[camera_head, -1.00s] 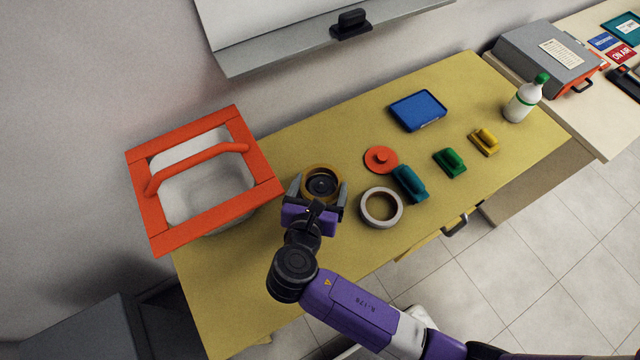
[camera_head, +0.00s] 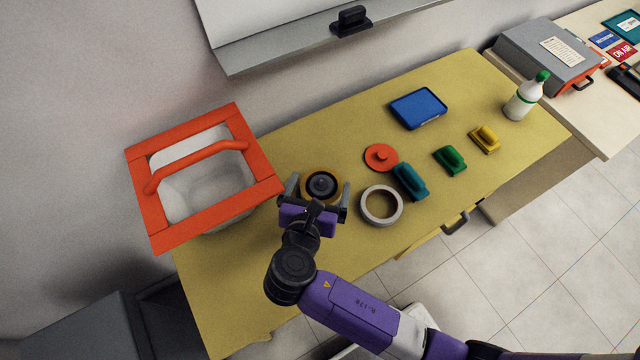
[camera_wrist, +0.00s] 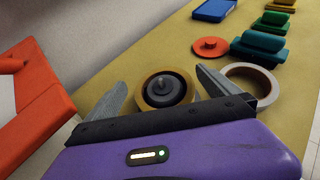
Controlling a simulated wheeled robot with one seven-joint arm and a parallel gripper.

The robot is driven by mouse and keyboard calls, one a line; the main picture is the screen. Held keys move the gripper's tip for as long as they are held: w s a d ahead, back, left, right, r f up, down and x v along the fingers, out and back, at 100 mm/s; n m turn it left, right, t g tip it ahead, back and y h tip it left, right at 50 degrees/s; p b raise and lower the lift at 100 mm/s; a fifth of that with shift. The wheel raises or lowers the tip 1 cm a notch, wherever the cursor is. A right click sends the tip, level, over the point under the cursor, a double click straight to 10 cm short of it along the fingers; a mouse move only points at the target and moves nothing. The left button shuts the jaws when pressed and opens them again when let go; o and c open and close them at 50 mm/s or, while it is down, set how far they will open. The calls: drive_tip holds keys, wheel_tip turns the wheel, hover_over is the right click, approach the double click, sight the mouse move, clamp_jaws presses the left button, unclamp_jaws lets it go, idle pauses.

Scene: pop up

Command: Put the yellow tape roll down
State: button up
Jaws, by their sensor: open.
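The yellow tape roll (camera_head: 334,175) lies flat on the yellow table, with a dark round piece with a knob (camera_head: 322,184) in its middle. The roll also shows in the wrist view (camera_wrist: 148,99), just beyond my fingers. My gripper (camera_head: 318,190) is open, its two grey fingers spread to either side of the roll's near part. In the wrist view my gripper (camera_wrist: 165,92) holds nothing. The roll's near edge is partly hidden by my gripper in the head view.
A grey-white tape roll (camera_head: 381,206) lies close to the right. A red lidded disc (camera_head: 381,157), teal, green and yellow handled blocks (camera_head: 410,182) and a blue tray (camera_head: 418,109) lie beyond. A red-rimmed bin (camera_head: 262,165) stands left. The table's front left is clear.

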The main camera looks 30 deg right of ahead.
drive_tip(key=v, duration=1.1)
